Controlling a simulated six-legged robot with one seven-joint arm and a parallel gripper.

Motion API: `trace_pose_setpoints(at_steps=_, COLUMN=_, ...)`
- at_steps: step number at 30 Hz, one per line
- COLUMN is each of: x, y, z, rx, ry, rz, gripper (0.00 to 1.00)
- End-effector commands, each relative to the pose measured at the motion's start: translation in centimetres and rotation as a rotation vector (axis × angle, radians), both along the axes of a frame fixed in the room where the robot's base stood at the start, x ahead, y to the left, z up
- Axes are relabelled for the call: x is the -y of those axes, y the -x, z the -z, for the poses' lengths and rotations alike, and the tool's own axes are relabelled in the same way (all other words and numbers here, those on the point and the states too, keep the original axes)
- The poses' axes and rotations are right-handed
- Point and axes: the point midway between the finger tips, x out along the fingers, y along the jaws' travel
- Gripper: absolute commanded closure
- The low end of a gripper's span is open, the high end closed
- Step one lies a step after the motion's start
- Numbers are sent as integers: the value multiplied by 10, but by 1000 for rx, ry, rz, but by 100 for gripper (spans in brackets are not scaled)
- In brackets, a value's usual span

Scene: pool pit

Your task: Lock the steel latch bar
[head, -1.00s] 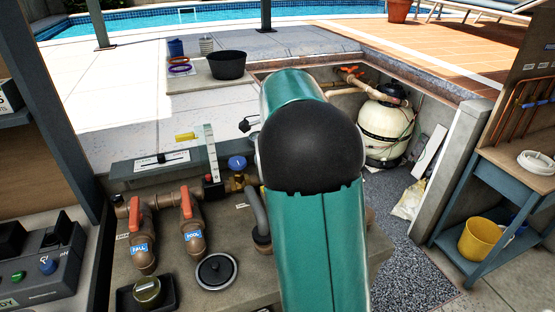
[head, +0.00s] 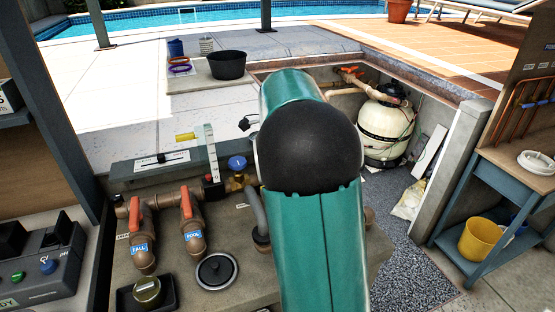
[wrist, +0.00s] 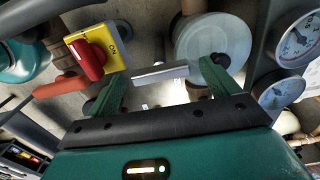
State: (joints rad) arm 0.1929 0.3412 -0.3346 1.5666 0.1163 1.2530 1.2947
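In the wrist view a pale steel bar (wrist: 160,73), which looks like the latch bar, lies nearly level just beyond my gripper, in the gap between the fingertips as seen here. Its right end is near a round translucent lid (wrist: 205,42). My gripper (wrist: 164,78) has its two green fingers wide apart, with nothing clearly held between them. I cannot tell whether either finger touches the bar. In the head view my own arm hides the gripper, and I cannot make out the bar there.
In the wrist view a red switch on a yellow plate (wrist: 90,50) and an orange lever (wrist: 60,88) are left of the fingers. Gauges (wrist: 298,44) crowd the right. In the head view orange-handled valves (head: 190,225) stand left of my arm; a cream filter tank (head: 385,130) stands beyond.

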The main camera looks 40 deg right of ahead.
Motion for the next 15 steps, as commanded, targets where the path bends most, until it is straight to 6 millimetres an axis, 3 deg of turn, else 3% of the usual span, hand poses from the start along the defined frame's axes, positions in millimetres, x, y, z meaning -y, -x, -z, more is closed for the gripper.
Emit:
trace_pose_setpoints(at_steps=8, x=0, y=-1, z=-16, rx=3, ry=2, rz=-1, gripper=13)
trace_pose_setpoints(at_steps=15, x=0, y=-1, z=-65, rx=4, ry=2, rz=-1, gripper=13)
